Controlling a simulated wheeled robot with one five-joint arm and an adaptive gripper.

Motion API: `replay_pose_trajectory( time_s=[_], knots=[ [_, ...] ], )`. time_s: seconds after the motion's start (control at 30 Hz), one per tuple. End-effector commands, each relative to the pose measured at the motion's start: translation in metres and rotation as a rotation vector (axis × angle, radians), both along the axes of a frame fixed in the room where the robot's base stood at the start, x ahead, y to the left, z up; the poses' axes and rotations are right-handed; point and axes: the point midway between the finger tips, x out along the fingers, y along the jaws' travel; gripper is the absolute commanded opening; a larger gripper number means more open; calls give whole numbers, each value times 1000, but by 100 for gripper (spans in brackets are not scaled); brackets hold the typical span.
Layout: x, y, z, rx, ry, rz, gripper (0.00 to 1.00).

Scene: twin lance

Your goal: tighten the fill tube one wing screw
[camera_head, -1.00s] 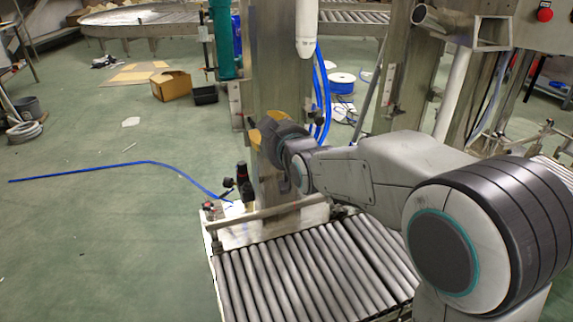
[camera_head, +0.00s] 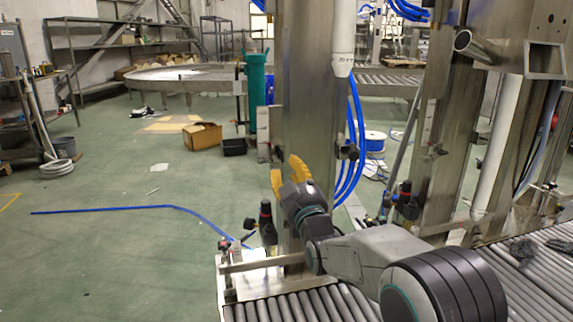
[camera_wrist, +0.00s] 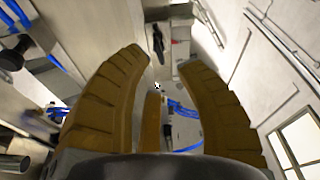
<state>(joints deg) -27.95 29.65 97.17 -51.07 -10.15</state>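My gripper (camera_head: 285,166) is raised in front of the steel column (camera_head: 308,100) in the head view, its orange fingers pointing up. In the wrist view my gripper (camera_wrist: 165,62) has its fingers spread, with nothing between them. The white fill tube (camera_head: 342,45) hangs at the column's right side. A dark knob (camera_head: 348,152), which may be the wing screw, sticks out of the column's right side, apart from and to the right of the fingers. A dark knob (camera_wrist: 14,54) also shows at the upper left of the wrist view; I cannot tell if it is the same one.
Blue hoses (camera_head: 355,140) run down right of the column. A roller conveyor (camera_head: 300,308) lies below my arm. Black fittings (camera_head: 267,222) stand left of the column base. A second steel column (camera_head: 450,120) stands to the right. The floor at left is mostly open.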

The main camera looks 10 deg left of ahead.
Motion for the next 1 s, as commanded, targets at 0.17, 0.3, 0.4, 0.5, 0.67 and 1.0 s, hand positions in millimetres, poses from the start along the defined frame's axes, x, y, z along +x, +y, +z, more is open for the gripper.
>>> replay_pose_trajectory(
  time_s=[0.17,0.3,0.4,0.5,0.67,1.0],
  knots=[
    [12,6,3,0,0,0,32],
    [22,12,6,0,0,0,32],
    [29,15,8,0,1,0,32],
    [35,19,10,0,1,0,32],
    [44,23,12,-1,2,0,32],
    [52,27,14,-1,2,0,32]
  ],
)
